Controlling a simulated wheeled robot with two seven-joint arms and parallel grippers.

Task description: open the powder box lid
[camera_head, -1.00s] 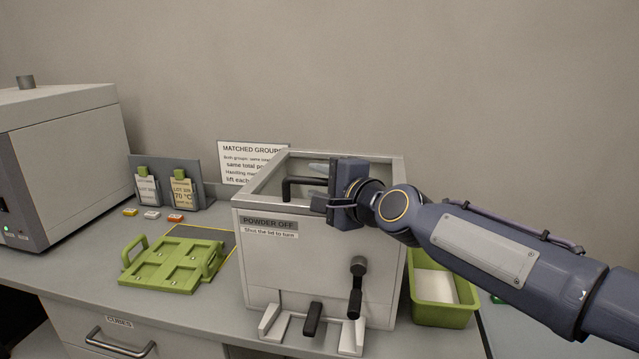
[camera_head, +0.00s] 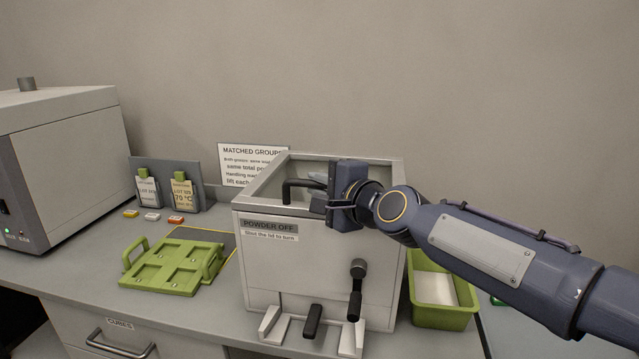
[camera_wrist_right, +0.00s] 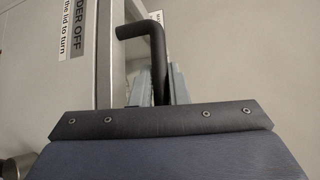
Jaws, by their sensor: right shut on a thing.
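The powder box (camera_head: 262,272) is a pale grey box on the bench with a "POWDER OFF" label (camera_head: 267,225) on its front. Its lid (camera_head: 268,184) lies on top, framed by a pale rim, and looks shut or nearly so. A black bar handle (camera_head: 291,187) stands on the lid; it also shows in the right wrist view (camera_wrist_right: 153,36). My right gripper (camera_head: 318,185) is over the box top, shut on the handle. In the wrist view its grey fingers (camera_wrist_right: 157,86) sit around the bar, and the palm hides the near part. My left gripper is out of view.
A dark lever (camera_head: 356,288) and a black pedal-like handle (camera_head: 312,321) are on the box front. A green tray (camera_head: 170,268) lies to the left and a green bin (camera_head: 440,312) to the right. A large grey machine (camera_head: 70,165) stands far left.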

